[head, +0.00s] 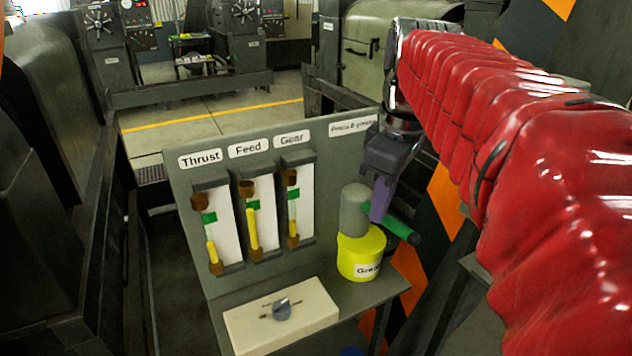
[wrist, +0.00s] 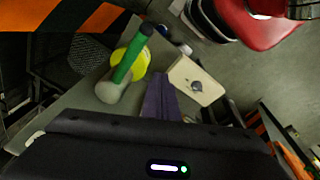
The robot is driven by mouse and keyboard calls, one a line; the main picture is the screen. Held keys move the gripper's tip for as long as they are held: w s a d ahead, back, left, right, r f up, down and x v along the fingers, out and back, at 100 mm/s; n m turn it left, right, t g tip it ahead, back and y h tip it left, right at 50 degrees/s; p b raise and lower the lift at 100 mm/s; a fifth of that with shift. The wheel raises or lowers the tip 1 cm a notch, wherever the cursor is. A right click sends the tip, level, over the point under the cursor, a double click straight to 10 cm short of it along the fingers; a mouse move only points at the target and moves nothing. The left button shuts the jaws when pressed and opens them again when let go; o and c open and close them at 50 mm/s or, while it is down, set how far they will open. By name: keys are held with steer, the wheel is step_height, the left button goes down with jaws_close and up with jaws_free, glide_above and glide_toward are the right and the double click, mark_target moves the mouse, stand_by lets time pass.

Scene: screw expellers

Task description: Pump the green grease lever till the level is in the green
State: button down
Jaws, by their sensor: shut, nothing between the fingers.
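The green grease lever (head: 402,229) sticks out to the right and slightly down from a grey pump cylinder (head: 353,210) on a yellow grease pot (head: 361,255). My gripper (head: 380,215) is shut and empty, its purple fingers pointing down by the lever's inner end; contact is unclear. In the wrist view the fingers (wrist: 160,98) stand right of the lever (wrist: 133,54), apart in the picture. Three gauges are labelled Thrust (head: 212,240), Feed (head: 251,225) and Gear (head: 293,215). Thrust's yellow column ends below its green band; Feed's reaches about its band's lower edge; Gear's is hard to read.
A cream box with a grey selector knob (head: 281,309) sits on the shelf before the gauges. The grey gauge panel (head: 325,165) stands behind the pot. Dark machine frames stand at left, and a black-and-orange striped surface (head: 443,205) is at right.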

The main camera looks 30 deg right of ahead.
mark_target(408, 228)
steer(key=d+r+n+g, duration=0.1)
steer(key=d+r+n, duration=0.1)
steer(key=d, duration=0.5)
steer(key=shift+s+d+r+n+y, duration=0.3)
steer(key=shift+s+r+y, duration=0.1)
steer(key=shift+r, duration=0.5)
steer(key=shift+w+f, duration=0.1)
steer(key=shift+w+a+f, duration=0.15)
steer(key=shift+f, duration=1.55)
steer(key=shift+w+a+f, duration=0.1)
steer(key=shift+a+f, duration=0.05)
steer(key=shift+f, duration=1.55)
steer(key=shift+f, duration=2.25)
steer(key=shift+s, duration=0.1)
